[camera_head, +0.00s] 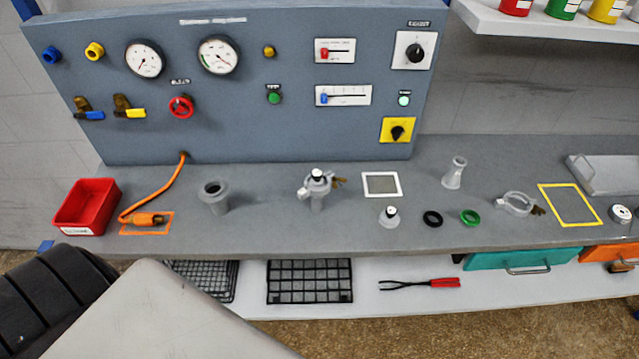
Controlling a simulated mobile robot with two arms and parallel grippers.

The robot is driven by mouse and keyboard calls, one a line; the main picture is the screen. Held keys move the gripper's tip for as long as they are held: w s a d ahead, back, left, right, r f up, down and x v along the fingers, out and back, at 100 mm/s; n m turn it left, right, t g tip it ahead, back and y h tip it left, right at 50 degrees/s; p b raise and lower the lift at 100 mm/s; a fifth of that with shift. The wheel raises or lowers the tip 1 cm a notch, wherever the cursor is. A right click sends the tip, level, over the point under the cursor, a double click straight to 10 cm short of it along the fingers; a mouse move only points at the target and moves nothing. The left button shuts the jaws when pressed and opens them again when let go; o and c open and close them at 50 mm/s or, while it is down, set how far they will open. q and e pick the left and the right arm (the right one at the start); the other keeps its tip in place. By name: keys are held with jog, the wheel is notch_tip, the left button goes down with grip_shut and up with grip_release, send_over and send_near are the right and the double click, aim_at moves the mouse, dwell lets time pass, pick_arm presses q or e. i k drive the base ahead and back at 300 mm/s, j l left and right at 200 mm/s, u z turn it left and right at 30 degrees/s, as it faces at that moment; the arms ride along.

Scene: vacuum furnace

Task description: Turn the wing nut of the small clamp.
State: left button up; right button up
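A grey clamp (317,183) sits around the top of a short upright pipe fitting near the middle of the bench. Its brown wing nut (340,183) sticks out on the right side. A second grey clamp (515,203) lies loose on the bench at the right, with a brown wing nut (538,210) at its right end. The loose clamp looks wider, so the one on the fitting appears to be the small clamp. Neither gripper shows in the head view, and nothing touches either clamp.
A grey flanged port (214,195), a red bin (87,205) and an orange-handled plug (148,219) stand left. A small fitting (389,218), black ring (432,218), green ring (469,217) and elbow pipe (455,174) are right. The control panel (235,120) rises behind.

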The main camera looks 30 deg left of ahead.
aim_at(334, 185)
jog(key=l+u, duration=0.1)
jog(key=u, duration=0.85)
jog(key=l+u, duration=0.3)
jog(key=l, duration=0.25)
jog(key=l+u, duration=0.35)
jog(key=l, duration=0.2)
jog(key=l+u, duration=0.3)
jog(key=l, duration=0.25)
jog(key=k+l+u, duration=0.2)
jog(key=l+u, duration=0.15)
jog(key=l, duration=0.15)
jog(key=k+l, duration=0.15)
jog(key=l, duration=0.2)
jog(key=k+l, duration=0.1)
jog(key=l, duration=0.25)
jog(key=k+l, duration=0.15)
jog(key=l, duration=0.25)
jog(key=k+l, duration=0.15)
jog(key=l, duration=0.2)
jog(key=k+l, duration=0.1)
jog(key=l, duration=0.25)
jog(key=u, duration=0.05)
